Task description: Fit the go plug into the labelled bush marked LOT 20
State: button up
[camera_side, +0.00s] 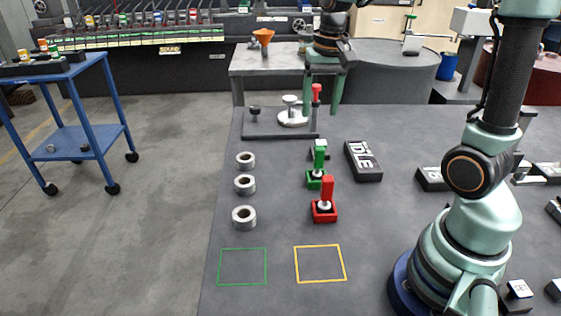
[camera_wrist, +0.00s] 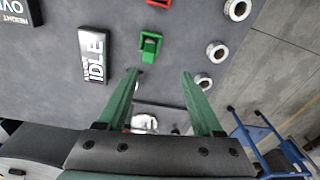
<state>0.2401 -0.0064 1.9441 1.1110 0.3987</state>
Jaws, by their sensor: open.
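A green-handled plug (camera_side: 320,152) stands upright in a small green holder; it also shows in the wrist view (camera_wrist: 150,46). A red-handled plug (camera_side: 327,188) stands in a red holder just in front of it. Three grey metal bushes form a row to the left: far (camera_side: 245,160), middle (camera_side: 244,184) and near (camera_side: 244,217). Their lot markings are not readable here. My gripper (camera_wrist: 160,75) is open and empty, its two green fingers spread wide. In the side view it hangs beyond the plugs, at the far part of the bench.
A dark plate with a silver disc (camera_side: 292,119) and a red-topped post lies below my gripper. A black IDLE block (camera_side: 363,161) lies right of the green plug. Green (camera_side: 243,266) and yellow (camera_side: 320,264) outlined squares at the front are empty.

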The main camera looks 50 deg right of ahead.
aim_at(320, 147)
jog(key=shift+m+g, duration=0.5)
jog(key=shift+m, duration=0.3)
jog(key=d+f, duration=0.1)
jog(key=f, duration=0.2)
jog(key=w+f, duration=0.1)
jog(key=f, duration=0.2)
jog(key=d+f, duration=0.1)
jog(key=f, duration=0.2)
jog(key=shift+w+d, duration=0.15)
jog(key=shift+d, duration=0.15)
jog(key=shift+d+f, duration=0.15)
jog(key=shift+f, duration=1.15)
jog(key=shift+d+f, duration=0.1)
jog(key=shift+f, duration=1.2)
grip_shut()
